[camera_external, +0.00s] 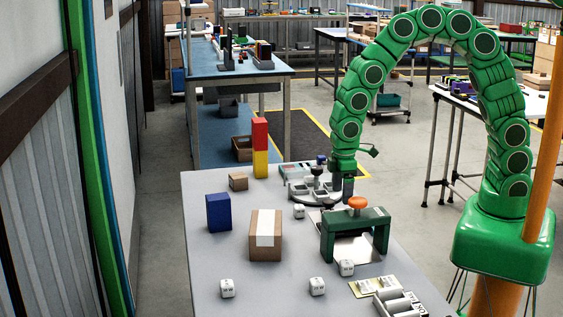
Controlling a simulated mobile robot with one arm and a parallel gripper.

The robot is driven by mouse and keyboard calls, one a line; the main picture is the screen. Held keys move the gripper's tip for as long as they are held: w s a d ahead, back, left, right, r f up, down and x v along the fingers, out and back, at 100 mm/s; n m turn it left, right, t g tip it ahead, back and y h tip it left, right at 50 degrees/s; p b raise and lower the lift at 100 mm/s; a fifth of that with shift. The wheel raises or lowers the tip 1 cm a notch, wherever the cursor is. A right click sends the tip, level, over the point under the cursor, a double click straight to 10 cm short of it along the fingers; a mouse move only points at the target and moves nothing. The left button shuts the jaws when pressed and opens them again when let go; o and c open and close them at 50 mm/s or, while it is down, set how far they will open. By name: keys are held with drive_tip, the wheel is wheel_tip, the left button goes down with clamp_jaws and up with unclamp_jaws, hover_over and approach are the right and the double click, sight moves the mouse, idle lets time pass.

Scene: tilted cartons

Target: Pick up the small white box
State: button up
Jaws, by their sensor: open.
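Several small white boxes with dark marks on their faces are on the grey table (200,188). One white box (299,211) is near the middle, behind the brown carton. Another white box (347,267) is by the front of the green frame, and two more white boxes, one on the left (227,288) and one on the right (317,286), are near the front. Which one is meant cannot be told. My gripper (347,187) is at the lower end of the green arm, open, low beside the grey round fixture and apart from the white boxes. Its fingers are small and partly unclear.
A brown carton with a white label (266,236), a blue box (218,212), a small brown box (238,181) and a red and yellow block stack (260,148) stand on the left. A green frame with an orange knob (357,232) stands right of centre. The front left is fairly clear.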

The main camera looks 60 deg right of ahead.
drive_tip(key=shift+f, duration=4.3)
drive_tip(key=shift+w, duration=0.1)
drive_tip(key=c, duration=1)
drive_tip(key=shift+c, duration=0.2)
drive_tip(key=shift+r, duration=0.1)
